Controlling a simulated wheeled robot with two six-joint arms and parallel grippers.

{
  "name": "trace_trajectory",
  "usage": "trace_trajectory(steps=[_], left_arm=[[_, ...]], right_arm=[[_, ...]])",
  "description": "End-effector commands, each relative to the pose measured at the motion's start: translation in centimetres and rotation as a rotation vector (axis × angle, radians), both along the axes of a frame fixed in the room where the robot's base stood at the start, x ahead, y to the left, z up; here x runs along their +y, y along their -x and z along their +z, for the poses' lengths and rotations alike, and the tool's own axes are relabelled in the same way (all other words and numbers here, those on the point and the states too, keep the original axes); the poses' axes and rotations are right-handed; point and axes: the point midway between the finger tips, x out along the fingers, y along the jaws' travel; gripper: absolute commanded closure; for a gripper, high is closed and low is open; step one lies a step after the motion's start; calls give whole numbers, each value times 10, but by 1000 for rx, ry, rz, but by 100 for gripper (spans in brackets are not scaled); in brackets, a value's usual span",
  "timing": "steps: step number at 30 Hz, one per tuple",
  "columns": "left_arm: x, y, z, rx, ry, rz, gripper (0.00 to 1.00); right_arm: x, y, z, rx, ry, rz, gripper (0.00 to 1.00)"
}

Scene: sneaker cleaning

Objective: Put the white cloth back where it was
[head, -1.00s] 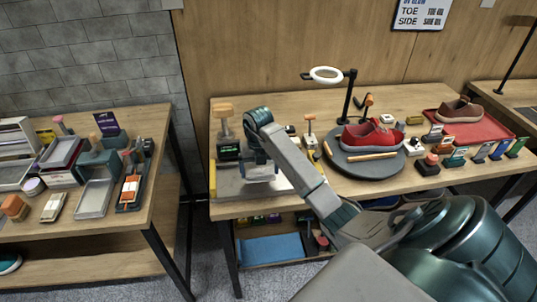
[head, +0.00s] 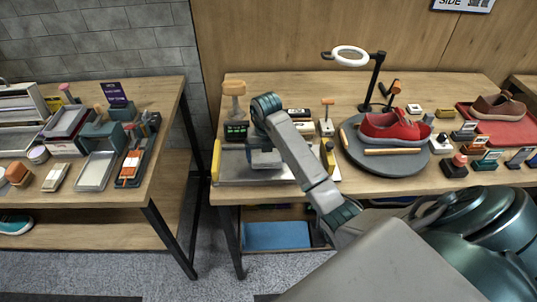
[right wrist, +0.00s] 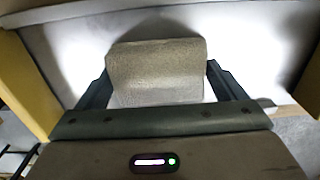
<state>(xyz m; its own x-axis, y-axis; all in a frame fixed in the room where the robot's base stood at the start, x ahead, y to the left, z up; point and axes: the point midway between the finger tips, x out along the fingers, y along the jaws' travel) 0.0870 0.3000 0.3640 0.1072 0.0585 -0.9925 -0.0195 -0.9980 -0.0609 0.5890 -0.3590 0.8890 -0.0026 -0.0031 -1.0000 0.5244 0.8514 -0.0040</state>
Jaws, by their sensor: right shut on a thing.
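My right gripper (head: 265,156) reaches down over a light grey tray (head: 231,172) with yellow ends, at the left front of the middle table. In the right wrist view the gripper (right wrist: 157,85) is shut on a pale grey, fabric-textured folded pad, which looks like the white cloth (right wrist: 155,70). The cloth spans between the two fingers, with bright white tray surface behind it. In the head view the cloth is mostly hidden by the gripper. I cannot tell whether it touches the tray. My left gripper is not in view.
Right of the tray, a red sneaker (head: 393,127) sits on a round grey turntable (head: 385,168) beneath a ring lamp (head: 350,56). A wooden-topped tool (head: 234,100) and small display (head: 236,130) stand behind the tray's left end. A left table (head: 125,197) holds several brushes and trays.

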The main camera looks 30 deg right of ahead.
Motion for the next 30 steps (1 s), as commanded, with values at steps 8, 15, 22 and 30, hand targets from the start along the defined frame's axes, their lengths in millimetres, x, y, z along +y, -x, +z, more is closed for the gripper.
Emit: trace_trajectory(steps=[8, 15, 22, 30], left_arm=[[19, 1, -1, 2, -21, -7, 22], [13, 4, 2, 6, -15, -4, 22], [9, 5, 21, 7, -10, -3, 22], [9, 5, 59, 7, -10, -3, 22]], right_arm=[[-1, 0, -2, -1, 1, 0, 0], [0, 0, 2, -1, 0, 0, 0], [0, -1, 27, -3, 1, 0, 0], [0, -1, 67, -2, 0, 0, 0]])
